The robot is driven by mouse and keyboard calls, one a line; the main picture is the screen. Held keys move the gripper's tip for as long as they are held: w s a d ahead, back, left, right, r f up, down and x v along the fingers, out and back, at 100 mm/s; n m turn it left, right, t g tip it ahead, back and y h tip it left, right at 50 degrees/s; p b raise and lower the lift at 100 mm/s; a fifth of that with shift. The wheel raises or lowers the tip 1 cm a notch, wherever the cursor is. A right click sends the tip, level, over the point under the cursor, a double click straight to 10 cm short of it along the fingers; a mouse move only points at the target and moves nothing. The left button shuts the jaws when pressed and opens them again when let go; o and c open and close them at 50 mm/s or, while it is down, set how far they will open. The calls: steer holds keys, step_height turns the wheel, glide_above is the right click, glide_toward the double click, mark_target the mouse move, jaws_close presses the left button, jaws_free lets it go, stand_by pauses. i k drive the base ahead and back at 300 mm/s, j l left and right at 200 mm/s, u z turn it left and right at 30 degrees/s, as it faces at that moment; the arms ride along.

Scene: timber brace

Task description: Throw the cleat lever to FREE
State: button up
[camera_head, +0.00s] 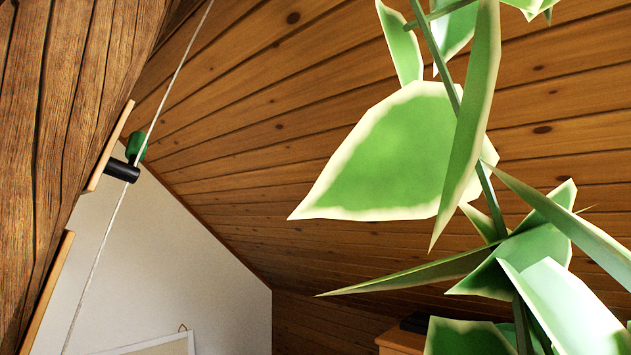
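A large timber brace (75,95) fills the left edge. On its side is a pale wooden plate (111,146) with a short black cylinder (122,171) sticking out to the right. A green piece (136,146) sits just above the cylinder; it may be the cleat lever, but I cannot tell for sure. A thin light rope (103,242) runs from the top, past the green piece and cylinder, down to the bottom left. No FREE marking is readable. My gripper is not in view.
A plant with big green, cream-edged leaves (390,160) hangs close in front on the right and hides much there. A second wooden plate (48,290) is lower on the brace. A picture frame (165,345) and wooden furniture (400,341) show at the bottom.

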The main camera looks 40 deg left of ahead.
mark_target(116, 168)
steer(key=i+l, duration=0.15)
steer(key=i, duration=0.3)
steer(key=i+l, duration=0.1)
steer(key=i, duration=0.3)
steer(key=i+l, duration=0.15)
steer(key=i, duration=0.3)
steer(key=u, duration=3.3)
